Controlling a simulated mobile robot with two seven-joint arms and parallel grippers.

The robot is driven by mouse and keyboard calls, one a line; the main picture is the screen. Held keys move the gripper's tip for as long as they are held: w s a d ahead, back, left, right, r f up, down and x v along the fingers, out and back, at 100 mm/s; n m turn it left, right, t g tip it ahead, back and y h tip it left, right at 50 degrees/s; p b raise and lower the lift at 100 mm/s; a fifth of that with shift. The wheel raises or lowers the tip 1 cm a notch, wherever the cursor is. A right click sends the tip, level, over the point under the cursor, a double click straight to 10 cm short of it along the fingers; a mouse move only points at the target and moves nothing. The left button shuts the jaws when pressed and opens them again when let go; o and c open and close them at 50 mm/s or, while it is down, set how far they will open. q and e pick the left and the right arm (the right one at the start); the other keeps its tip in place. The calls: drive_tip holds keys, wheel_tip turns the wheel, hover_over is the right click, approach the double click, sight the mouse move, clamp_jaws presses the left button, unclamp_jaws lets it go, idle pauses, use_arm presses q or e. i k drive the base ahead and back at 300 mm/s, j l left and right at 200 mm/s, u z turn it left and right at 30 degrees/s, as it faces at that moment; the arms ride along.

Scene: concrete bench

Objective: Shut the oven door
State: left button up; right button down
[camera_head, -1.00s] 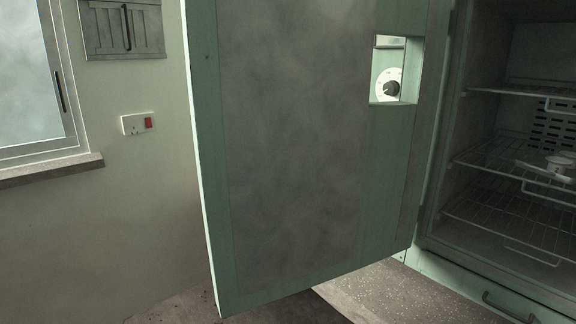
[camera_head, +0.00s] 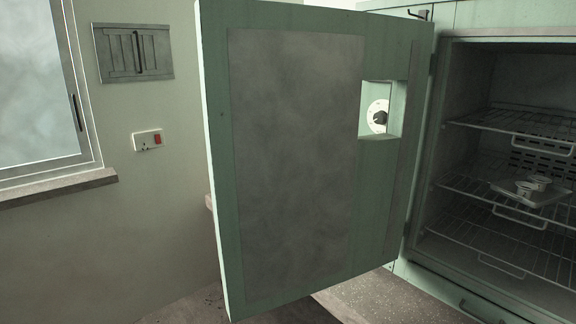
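The oven door (camera_head: 385,210) is pale green with a large grey inner panel. It stands wide open, hinged on its right side at the oven's left edge, with its inner face toward me. A cut-out in the door shows a round white dial with a dark knob (camera_head: 379,117). The oven (camera_head: 432,262) is at the right, its dark cavity open. Inside are several wire racks (camera_head: 510,121) and a light tray (camera_head: 553,196) with small white cups on the middle rack. Neither of my grippers is in view.
A window (camera_head: 40,90) with a sill is at the left. A speckled concrete surface (camera_head: 370,297) lies below the door. The space in front of the door looks clear.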

sight(304, 204)
drive_tip(key=i+j+z, duration=0.65)
drive_tip(key=j+z, duration=0.25)
drive_tip(key=i+j+z, duration=0.2)
drive_tip(key=j+z, duration=0.2)
drive_tip(key=j, duration=0.2)
drive_tip(key=i+j+z, duration=0.1)
drive_tip(key=j+z, duration=0.35)
drive_tip(key=j, duration=0.15)
drive_tip(key=j+z, duration=0.45)
drive_tip(key=j, duration=0.2)
drive_tip(key=k+j+z, duration=0.15)
drive_tip(key=j+z, duration=0.3)
drive_tip(key=j, duration=0.2)
drive_tip(key=k, duration=0.4)
drive_tip(key=l, duration=0.35)
drive_tip(key=i+z, duration=0.05)
